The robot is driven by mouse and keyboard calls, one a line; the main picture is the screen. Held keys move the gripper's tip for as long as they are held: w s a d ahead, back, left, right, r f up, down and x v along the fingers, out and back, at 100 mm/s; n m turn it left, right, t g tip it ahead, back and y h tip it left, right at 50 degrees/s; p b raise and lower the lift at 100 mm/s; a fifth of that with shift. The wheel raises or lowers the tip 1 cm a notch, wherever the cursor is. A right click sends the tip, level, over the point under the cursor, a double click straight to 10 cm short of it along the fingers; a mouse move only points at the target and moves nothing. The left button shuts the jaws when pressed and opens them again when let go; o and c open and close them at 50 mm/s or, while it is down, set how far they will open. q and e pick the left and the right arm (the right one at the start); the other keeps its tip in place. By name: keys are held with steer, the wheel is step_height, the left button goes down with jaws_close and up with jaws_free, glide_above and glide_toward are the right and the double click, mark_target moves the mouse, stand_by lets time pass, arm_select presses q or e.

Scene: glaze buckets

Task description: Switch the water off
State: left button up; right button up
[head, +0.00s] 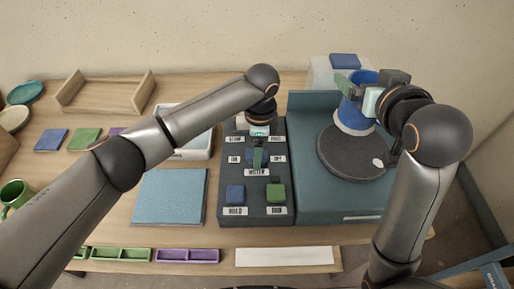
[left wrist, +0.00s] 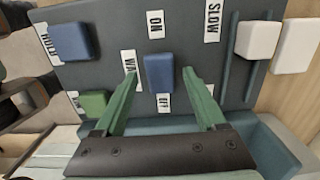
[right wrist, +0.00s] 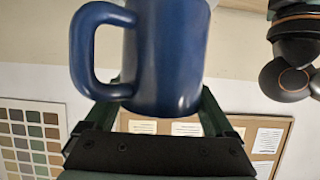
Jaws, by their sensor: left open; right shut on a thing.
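The dark control panel (head: 256,203) carries switches and white labels. A blue block switch (left wrist: 158,73) sits between the ON label (left wrist: 155,24) and the OFF label (left wrist: 165,102), beside the WATER label (left wrist: 130,72). I cannot tell clearly which side it is set to. My left gripper (left wrist: 162,75) is open, with green fingers on either side of this switch; it also shows over the panel in the head view (head: 257,158). My right gripper (head: 358,92) is shut on a blue mug (right wrist: 165,55), which also shows above the round grey disc (head: 353,154) in the head view (head: 352,113).
Blue (head: 235,194) and green (head: 276,193) blocks sit above the HOLD and RUN labels. A blue mat (head: 169,197) lies left of the panel. Coloured trays (head: 187,255) line the front edge. A green mug (head: 14,195) stands far left.

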arm_select(q)
step_height(320, 180, up, 12)
steer(key=shift+d, duration=0.25)
stand_by(0.4)
stand_by(0.4)
